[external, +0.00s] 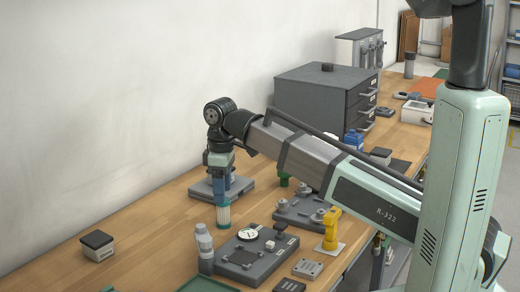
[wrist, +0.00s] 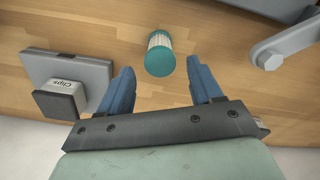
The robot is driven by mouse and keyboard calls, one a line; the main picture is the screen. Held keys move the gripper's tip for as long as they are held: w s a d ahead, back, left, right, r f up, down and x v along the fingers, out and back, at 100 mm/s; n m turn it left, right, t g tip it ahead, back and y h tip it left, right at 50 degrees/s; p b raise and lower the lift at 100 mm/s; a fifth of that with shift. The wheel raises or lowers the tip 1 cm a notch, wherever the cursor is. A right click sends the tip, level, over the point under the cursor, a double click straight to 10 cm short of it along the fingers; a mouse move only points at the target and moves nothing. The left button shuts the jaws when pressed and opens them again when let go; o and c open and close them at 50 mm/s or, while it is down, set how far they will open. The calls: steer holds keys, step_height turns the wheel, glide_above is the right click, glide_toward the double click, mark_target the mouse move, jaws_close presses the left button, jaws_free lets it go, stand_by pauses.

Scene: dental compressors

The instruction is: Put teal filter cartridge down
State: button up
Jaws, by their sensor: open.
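The teal filter cartridge (external: 223,216) has a teal end and a pale ribbed body. It stands on the wooden bench directly below my gripper (external: 221,198) in the external view. In the wrist view the cartridge (wrist: 159,55) shows its round teal end, between and slightly beyond the tips of my two blue fingers (wrist: 160,67). The fingers are spread apart, with a visible gap on each side of the cartridge. My gripper is open and holds nothing.
A grey plate (external: 240,184) lies behind the gripper. A dark-lidded box (wrist: 60,99) labelled "Clips" shows left in the wrist view. A grey bottle (external: 204,245), a dark fixture (external: 240,262) and a yellow part (external: 331,229) stand nearby. Bare wood (external: 160,225) lies to the left.

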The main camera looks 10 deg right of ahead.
steer(key=shift+r, duration=2.9)
